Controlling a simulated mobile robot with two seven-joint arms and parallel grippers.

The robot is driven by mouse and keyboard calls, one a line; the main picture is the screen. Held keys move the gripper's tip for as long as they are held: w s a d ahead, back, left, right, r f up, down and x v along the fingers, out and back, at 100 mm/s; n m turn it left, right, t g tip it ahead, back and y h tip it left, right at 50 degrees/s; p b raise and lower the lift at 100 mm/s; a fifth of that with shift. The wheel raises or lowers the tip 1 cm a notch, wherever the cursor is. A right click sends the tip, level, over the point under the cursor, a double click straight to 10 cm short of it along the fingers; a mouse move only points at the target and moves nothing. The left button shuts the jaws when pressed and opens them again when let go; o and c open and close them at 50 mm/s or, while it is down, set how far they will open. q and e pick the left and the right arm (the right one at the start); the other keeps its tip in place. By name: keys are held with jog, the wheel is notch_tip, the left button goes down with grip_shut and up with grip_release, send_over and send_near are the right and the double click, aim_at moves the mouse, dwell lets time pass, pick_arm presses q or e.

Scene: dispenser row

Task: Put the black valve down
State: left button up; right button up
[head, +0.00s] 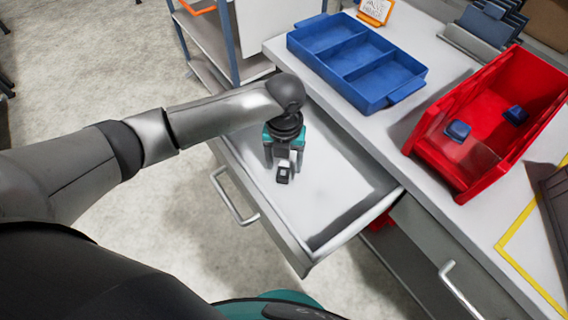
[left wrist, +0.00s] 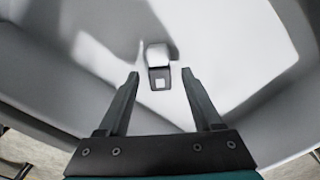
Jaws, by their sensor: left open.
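The black valve (head: 284,172) is a small dark block with a light square on it, lying inside the open drawer (head: 335,190). It also shows in the left wrist view (left wrist: 160,77), just beyond my fingertips and between their lines. My left gripper (head: 281,164) hangs down over the drawer, open, with its fingers apart. In the left wrist view the gripper (left wrist: 160,75) has nothing between its fingers. The valve appears to rest on the drawer floor. My right gripper is not in view.
A blue tray (head: 372,99) with three compartments stands on the worktop above the drawer. A red bin (head: 437,160) to its right holds blue parts (head: 457,131). The drawer floor around the valve is clear. A shelf trolley (head: 205,62) stands behind.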

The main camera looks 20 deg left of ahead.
aim_at(284, 168)
pick_arm(q)
notch_tip(284, 168, up, 10)
jog(key=p, duration=0.2)
jog(key=shift+a, duration=0.1)
